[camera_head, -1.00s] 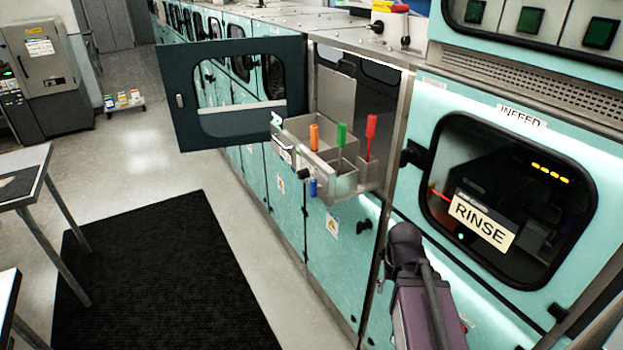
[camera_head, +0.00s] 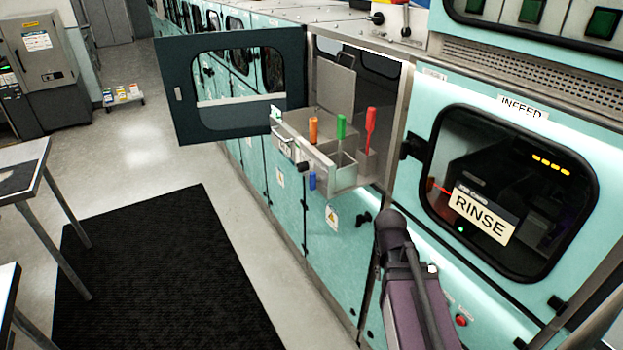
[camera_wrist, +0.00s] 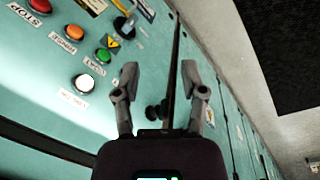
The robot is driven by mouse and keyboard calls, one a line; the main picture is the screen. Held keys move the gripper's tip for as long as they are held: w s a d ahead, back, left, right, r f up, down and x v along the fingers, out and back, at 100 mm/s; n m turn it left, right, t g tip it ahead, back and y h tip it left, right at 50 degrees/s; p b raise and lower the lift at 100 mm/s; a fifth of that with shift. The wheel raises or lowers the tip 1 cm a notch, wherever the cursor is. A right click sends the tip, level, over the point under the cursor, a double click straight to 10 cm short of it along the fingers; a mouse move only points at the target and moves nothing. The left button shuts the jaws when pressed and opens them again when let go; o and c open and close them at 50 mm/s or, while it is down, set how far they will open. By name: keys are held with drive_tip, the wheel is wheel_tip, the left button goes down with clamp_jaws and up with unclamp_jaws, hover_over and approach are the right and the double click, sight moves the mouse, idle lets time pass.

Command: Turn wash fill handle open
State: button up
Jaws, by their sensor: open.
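In the head view, an orange handle (camera_head: 313,130), a green handle (camera_head: 340,131) and a red handle (camera_head: 370,130) stand up in the open module's metal tray (camera_head: 285,135). A small blue handle (camera_head: 312,180) hangs below the tray's front. I cannot read which of them is the wash fill handle. My gripper (camera_wrist: 160,80) is open and empty in the wrist view. Its fingers point along the teal cabinet front. A dark knob (camera_wrist: 157,110) shows between the fingers; I cannot tell the gap to it. In the head view my arm hides the fingers.
The module's dark door (camera_head: 230,124) stands open to the left. A closed window with a RINSE sign (camera_head: 482,214) is at the right. The wrist view shows red (camera_wrist: 40,6), orange (camera_wrist: 75,33), green (camera_wrist: 103,55) and white (camera_wrist: 84,83) buttons.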

drive_tip(key=w+a+m+t+h+b, duration=0.1)
drive_tip(key=w+a+m+h+b, duration=0.15)
drive_tip(key=w+a+h, duration=0.4)
drive_tip(key=m+t+h+b, duration=0.3)
drive_tip(key=m+t+h, duration=0.4)
drive_tip(key=m+t, duration=0.15)
approach(310, 177)
drive_tip(key=v, duration=0.3)
drive_tip(key=shift+s+d+f+n+t, duration=0.1)
drive_tip(key=shift+s+f+n+t, duration=0.1)
drive_tip(key=shift+n+t, duration=0.1)
drive_tip(key=shift+w+d, duration=0.1)
drive_tip(key=x, duration=1.3)
drive_tip(key=shift+w+d+f, duration=0.1)
drive_tip(key=shift+w+d, duration=0.15)
drive_tip(key=shift+d, duration=0.05)
drive_tip(key=shift+c, duration=0.2)
